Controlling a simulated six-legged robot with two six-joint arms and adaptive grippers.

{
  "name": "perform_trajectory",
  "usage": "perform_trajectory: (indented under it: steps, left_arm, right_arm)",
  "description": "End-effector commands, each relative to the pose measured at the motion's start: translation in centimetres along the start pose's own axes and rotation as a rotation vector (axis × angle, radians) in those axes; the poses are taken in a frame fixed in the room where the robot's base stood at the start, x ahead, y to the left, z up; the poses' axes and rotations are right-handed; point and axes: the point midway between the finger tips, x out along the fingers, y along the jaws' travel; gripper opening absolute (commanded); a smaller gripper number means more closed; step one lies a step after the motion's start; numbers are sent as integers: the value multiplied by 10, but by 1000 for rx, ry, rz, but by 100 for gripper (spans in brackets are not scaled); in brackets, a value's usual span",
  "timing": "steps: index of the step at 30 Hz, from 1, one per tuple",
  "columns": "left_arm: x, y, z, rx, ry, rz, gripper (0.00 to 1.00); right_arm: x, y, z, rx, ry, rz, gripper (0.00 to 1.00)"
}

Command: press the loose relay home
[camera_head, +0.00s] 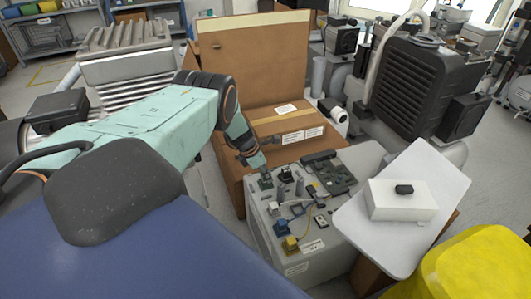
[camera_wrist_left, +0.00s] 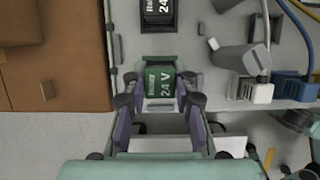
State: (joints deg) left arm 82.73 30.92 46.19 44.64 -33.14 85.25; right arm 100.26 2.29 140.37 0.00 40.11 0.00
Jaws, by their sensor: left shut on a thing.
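Whether the relay's base touches the panel or a socket is hidden. A black relay (camera_wrist_left: 159,12) with a similar label stands just beyond it on the panel. My right gripper is in neither view.
The panel bears a green circuit board (camera_head: 331,172), a blue connector (camera_head: 282,228) and a yellow one (camera_head: 291,245). A cardboard box (camera_head: 284,118) stands behind. A white tray (camera_head: 448,178) with a white box (camera_head: 400,201) is at right. Dark compressors (camera_head: 415,85) stand beyond.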

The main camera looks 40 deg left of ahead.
Motion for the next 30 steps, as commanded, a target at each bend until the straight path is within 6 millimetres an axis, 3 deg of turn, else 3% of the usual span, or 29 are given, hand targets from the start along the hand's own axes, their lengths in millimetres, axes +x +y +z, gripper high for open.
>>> perform_trajectory:
  steps: [30]
  left_arm:
    - [13, 0, -5, 1, 0, 0, 0]
  right_arm:
    - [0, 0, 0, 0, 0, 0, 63]
